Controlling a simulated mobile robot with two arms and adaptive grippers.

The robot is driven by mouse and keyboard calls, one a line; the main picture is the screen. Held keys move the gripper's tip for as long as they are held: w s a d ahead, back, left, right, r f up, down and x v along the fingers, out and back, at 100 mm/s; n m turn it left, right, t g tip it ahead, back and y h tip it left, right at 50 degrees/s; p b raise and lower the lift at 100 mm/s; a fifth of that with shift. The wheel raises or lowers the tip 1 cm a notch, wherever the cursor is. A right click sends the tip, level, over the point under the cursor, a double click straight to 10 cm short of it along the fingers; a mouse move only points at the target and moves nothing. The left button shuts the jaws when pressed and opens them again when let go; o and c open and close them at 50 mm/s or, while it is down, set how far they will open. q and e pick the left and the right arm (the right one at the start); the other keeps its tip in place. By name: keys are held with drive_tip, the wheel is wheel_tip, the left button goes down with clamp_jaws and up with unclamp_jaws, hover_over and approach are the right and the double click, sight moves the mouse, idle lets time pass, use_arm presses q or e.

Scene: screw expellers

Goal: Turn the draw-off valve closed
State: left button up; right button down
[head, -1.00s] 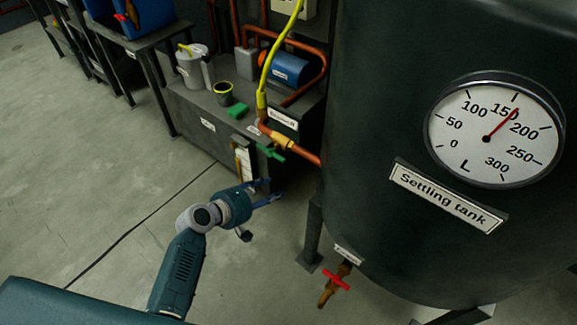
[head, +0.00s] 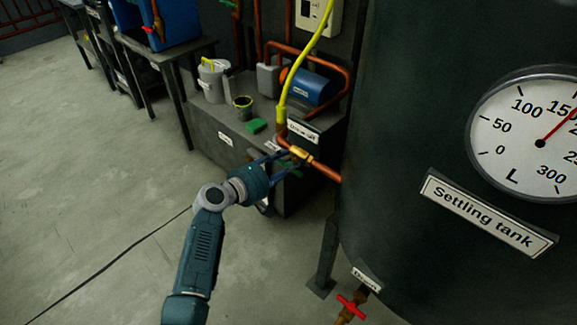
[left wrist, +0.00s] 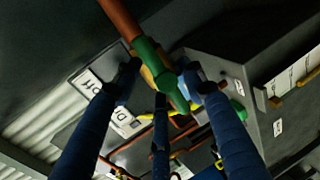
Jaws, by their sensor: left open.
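The draw-off valve has a brass body (head: 300,153) on a copper pipe that runs into the settling tank, below a "Draw-off" label (head: 303,132). Its green handle (left wrist: 158,72) shows clearly in the left wrist view but is mostly hidden by the fingers in the head view. My left gripper (head: 282,162) is open at the valve, its blue fingers (left wrist: 162,88) spread on either side of the green handle. I cannot tell whether any finger touches it. My right gripper is not in view.
The dark settling tank (head: 420,100) with its dial (head: 535,135) fills the right side. A red-handled valve (head: 350,305) sits low under it. Floor at left is clear.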

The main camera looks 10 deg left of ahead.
use_arm(q)
drive_tip(key=shift+w+d, duration=0.1)
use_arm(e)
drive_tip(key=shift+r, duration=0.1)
use_arm(q)
clamp_jaws()
